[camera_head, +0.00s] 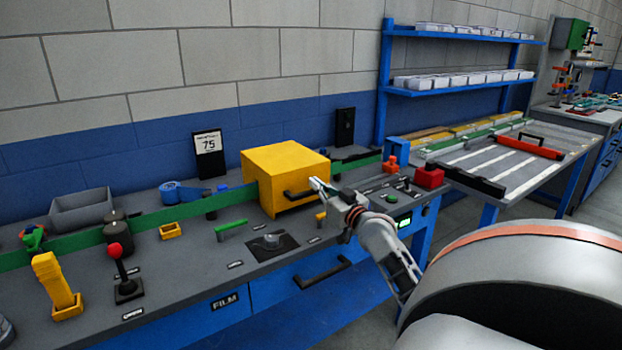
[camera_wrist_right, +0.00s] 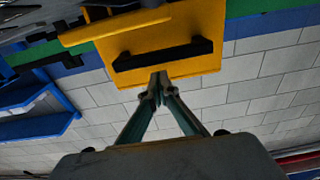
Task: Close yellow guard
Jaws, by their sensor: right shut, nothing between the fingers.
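The yellow guard (camera_head: 285,163) is a box-shaped cover over the green belt on the grey bench, with a black handle (camera_head: 298,194) on its front face. In the head view its front looks lowered close to the bench top. My right gripper (camera_head: 316,184) is in front of the guard's right part, near the handle's right end. In the right wrist view the shut, empty fingertips (camera_wrist_right: 158,78) point at the yellow front (camera_wrist_right: 160,35), just beside the black handle (camera_wrist_right: 162,54). I cannot tell whether they touch it. My left gripper is not in view.
A red block (camera_head: 429,177) is at the right end. Blue drawers (camera_head: 300,290) are below.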

